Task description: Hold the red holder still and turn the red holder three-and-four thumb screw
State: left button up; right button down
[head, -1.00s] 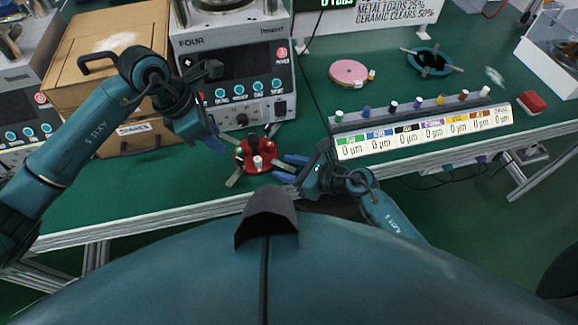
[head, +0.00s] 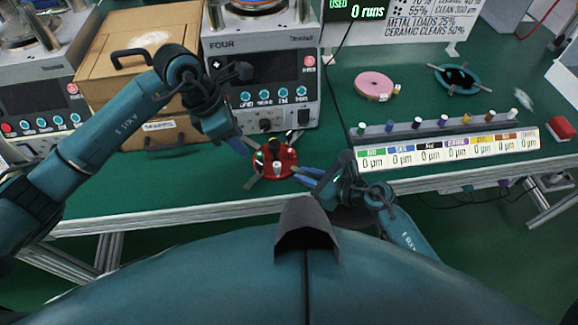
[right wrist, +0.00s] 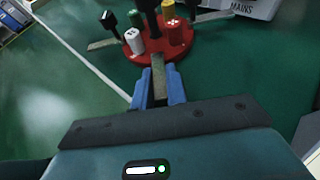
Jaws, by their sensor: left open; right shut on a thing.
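The red holder (head: 283,155) is a round red disc on the green bench, with metal strips sticking out around it. In the right wrist view the red holder (right wrist: 180,48) carries a white knob (right wrist: 134,41), a green knob (right wrist: 136,19), a yellow knob (right wrist: 168,10) and black-headed posts. My right gripper (head: 314,178) is shut on one metal strip (right wrist: 159,85) of the holder, seen between its blue fingers. My left gripper (head: 240,146) is open, above and left of the holder, apparently apart from it. Which knob is the three-and-four thumb screw I cannot tell.
A machine marked FOUR (head: 262,80) stands right behind the holder. A wooden box (head: 135,60) is at the left. A row of coloured pegs on a labelled rack (head: 450,150), a pink disc (head: 374,86) and a teal ring (head: 459,79) lie to the right.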

aim_at(259, 163)
pick_arm(q)
jog(key=w+d+r+n+g+y, duration=0.1)
jog(key=d+r+n+y, duration=0.25)
jog(key=n, duration=0.95)
notch_tip(259, 163, down, 13)
jog(key=shift+w+d+r, duration=0.1)
jog(key=shift+r, duration=0.1)
jog(key=shift+c, duration=0.3)
grip_shut()
